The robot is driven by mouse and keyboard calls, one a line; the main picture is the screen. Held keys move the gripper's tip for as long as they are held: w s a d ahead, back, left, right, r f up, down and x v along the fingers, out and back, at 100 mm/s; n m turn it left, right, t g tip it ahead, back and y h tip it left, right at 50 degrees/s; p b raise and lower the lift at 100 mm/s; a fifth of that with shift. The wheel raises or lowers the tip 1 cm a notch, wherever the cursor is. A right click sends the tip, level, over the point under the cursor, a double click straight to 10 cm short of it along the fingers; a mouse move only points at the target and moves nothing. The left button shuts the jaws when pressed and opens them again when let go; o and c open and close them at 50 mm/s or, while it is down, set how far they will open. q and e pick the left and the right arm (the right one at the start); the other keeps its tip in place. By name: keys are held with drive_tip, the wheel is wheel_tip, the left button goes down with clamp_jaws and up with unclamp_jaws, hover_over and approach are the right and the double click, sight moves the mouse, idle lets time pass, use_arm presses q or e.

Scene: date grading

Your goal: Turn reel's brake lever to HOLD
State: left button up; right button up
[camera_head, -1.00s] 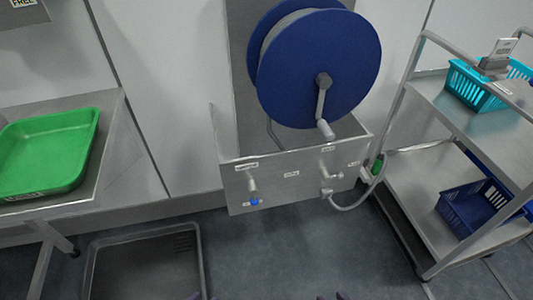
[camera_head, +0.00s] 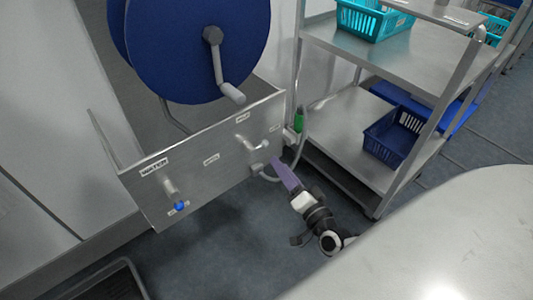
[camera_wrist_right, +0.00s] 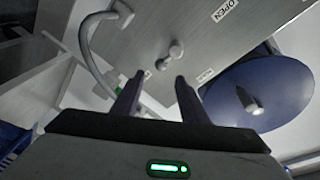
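The reel (camera_head: 190,45) with blue flanges and a crank is mounted above a steel panel (camera_head: 215,172). A small metal lever (camera_head: 254,144) is on the right part of the panel, its arm pointing right and slightly down; I take it as the brake lever. My left gripper is out of view.
A blue-handled valve (camera_head: 180,206) under a WATER label is on the panel's left. A hose (camera_head: 301,145) with a green fitting hangs at the panel's right. A steel shelf cart (camera_head: 350,125) with baskets stands to the right. A pale rounded surface (camera_head: 420,250) fills the lower right.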

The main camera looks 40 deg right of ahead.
sight(266, 147)
drive_tip(key=w, duration=0.3)
drive_tip(key=w+b, duration=0.1)
drive_tip(key=w, duration=0.2)
drive_tip(key=w+d, duration=0.1)
drive_tip(key=w, duration=0.2)
drive_tip(key=shift+w+b, duration=0.2)
drive_tip(key=shift+b, duration=0.2)
